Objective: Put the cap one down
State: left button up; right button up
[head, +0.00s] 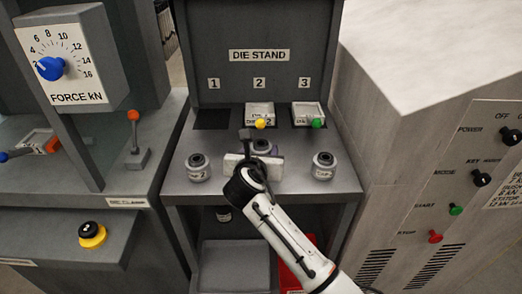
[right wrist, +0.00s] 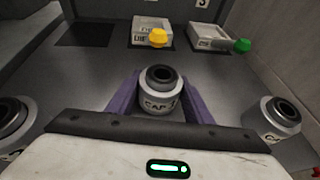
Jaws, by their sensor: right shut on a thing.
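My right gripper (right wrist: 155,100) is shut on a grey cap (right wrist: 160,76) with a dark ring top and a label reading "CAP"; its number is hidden. In the head view the gripper (head: 260,158) partly hides this cap (head: 262,146), which is upright over the middle of the die stand's shelf (head: 222,190). I cannot tell whether its base touches the shelf. A similar part (head: 197,168) stands upright on the shelf at left, and another (head: 323,166) at right. Both also show at the edges of the right wrist view. My left gripper is not in view.
Behind the cap, a white block with a yellow knob (head: 260,123) sits at 2 and one with a green knob (head: 317,123) at 3. The dark square (head: 212,119) at 1 is bare. A control cabinet (head: 440,150) stands right, a press (head: 75,60) left.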

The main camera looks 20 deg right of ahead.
jog(key=o, duration=0.8)
jog(key=shift+f, duration=0.15)
jog(key=o, duration=0.5)
